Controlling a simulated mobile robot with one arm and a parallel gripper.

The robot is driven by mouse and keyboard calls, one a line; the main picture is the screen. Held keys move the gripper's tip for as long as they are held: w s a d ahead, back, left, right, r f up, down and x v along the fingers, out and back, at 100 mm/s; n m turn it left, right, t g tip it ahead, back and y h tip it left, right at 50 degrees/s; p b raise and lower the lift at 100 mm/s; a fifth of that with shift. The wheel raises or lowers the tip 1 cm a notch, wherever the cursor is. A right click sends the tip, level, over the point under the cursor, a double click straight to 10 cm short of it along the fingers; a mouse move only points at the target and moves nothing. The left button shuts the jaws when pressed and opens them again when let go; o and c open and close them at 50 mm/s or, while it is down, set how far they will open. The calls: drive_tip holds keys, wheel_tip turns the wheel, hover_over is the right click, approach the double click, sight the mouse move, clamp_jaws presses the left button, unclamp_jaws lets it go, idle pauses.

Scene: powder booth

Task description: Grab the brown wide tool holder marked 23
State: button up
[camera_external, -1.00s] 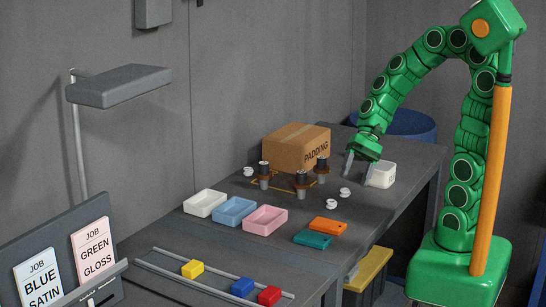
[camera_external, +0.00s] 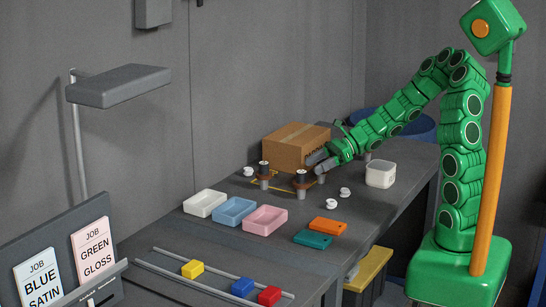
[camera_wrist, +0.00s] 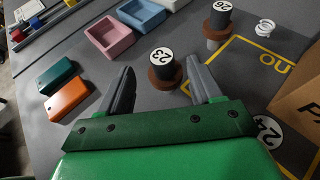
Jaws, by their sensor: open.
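The tool holder marked 23 (camera_wrist: 165,72) has a dark body, a white numbered top and a wide brown flange. It stands upright between and just ahead of my fingertips in the wrist view. In the external view this holder (camera_external: 302,186) stands on the bench, left of and below my gripper (camera_external: 318,162). My gripper (camera_wrist: 159,74) is open and empty, with one finger on either side of the holder in the picture. I cannot tell whether a finger touches it.
Another brown-flanged holder (camera_wrist: 217,22) stands beyond, near a white coil (camera_wrist: 265,28). A holder marked 24 (camera_wrist: 267,130) is partly hidden beside my gripper. The cardboard box (camera_external: 290,150) is close behind. Pink (camera_external: 265,220), orange (camera_external: 328,226) and teal (camera_external: 313,239) pieces lie in front.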

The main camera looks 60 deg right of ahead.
sight(303, 171)
drive_tip(key=shift+x, duration=3.9)
drive_tip(key=shift+d, duration=0.1)
drive_tip(key=shift+c, duration=0.5)
clamp_jaws()
